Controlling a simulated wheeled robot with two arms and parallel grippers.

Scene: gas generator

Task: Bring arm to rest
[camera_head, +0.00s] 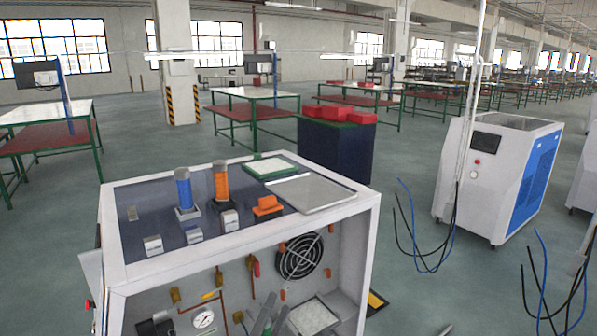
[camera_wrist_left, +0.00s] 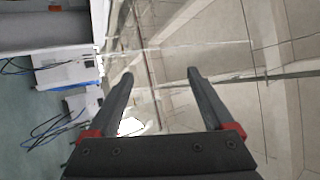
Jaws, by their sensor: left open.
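My left gripper (camera_head: 268,318) shows at the bottom middle of the head view, in front of the open front of the white gas generator housing (camera_head: 240,237). In the left wrist view its two dark fingers (camera_wrist_left: 158,88) are spread wide with nothing between them. Behind them are the ceiling, beams and a white cabinet, turned sideways. A small grey tip (camera_head: 446,330) at the bottom edge of the head view may be part of my right gripper; its jaws are hidden.
On the housing's top stand a blue cylinder (camera_head: 183,189), an orange cylinder (camera_head: 221,181), an orange part (camera_head: 267,205) and flat panels. A fan (camera_head: 299,257) and gauge (camera_head: 203,319) sit inside. A white cabinet (camera_head: 497,180) stands right, with loose cables.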

